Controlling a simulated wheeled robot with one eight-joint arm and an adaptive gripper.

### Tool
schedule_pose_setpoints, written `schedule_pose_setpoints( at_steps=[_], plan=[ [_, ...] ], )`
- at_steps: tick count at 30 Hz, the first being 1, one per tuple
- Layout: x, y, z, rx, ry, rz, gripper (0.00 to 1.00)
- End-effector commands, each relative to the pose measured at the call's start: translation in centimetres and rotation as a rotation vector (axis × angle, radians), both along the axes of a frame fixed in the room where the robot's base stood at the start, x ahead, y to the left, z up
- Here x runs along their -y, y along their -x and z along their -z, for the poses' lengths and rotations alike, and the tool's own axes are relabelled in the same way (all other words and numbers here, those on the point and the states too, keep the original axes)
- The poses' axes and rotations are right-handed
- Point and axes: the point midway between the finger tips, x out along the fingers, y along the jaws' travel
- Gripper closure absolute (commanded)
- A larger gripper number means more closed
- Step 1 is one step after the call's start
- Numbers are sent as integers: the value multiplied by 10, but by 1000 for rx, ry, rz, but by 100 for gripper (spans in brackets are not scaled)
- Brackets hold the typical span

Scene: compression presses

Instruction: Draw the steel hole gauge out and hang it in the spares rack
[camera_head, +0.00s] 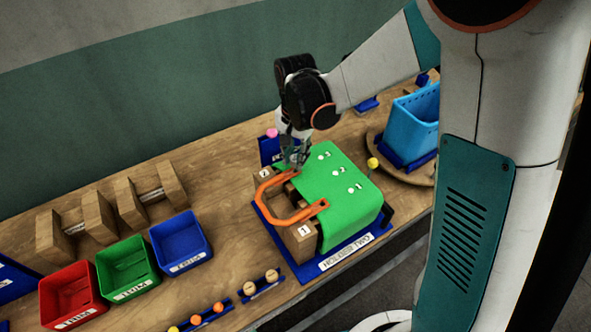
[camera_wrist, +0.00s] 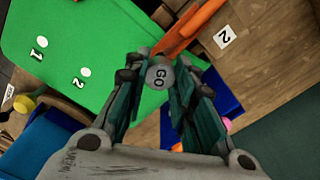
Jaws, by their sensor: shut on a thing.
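My gripper (camera_head: 295,158) points down at the back left edge of the green cover (camera_head: 338,200) of the press marked "HOLDER TWO". In the wrist view its fingers (camera_wrist: 160,88) are shut on a round grey steel end marked "GO" (camera_wrist: 159,76), which I take for the hole gauge. Its shank is hidden, so I cannot tell whether it sits in a hole. The cover (camera_wrist: 65,45) shows white spots numbered 1 and 2. No label for the spares rack is legible.
An orange handle (camera_head: 268,190) arches in front of the cover, close to my gripper. A blue upright plate with a pink ball (camera_head: 271,133) stands behind. Red (camera_head: 72,295), green (camera_head: 128,270) and blue (camera_head: 181,245) bins and wooden posts (camera_head: 132,203) stand left; a light-blue bin (camera_head: 415,120) right.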

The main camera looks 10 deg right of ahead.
Motion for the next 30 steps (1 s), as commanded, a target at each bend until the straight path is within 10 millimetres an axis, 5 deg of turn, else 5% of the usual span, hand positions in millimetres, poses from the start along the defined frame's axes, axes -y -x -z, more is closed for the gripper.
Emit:
schedule_pose_setpoints(
  at_steps=[30],
  plan=[
    [0, 0, -41, 0, 0, 0, 100]
  ],
)
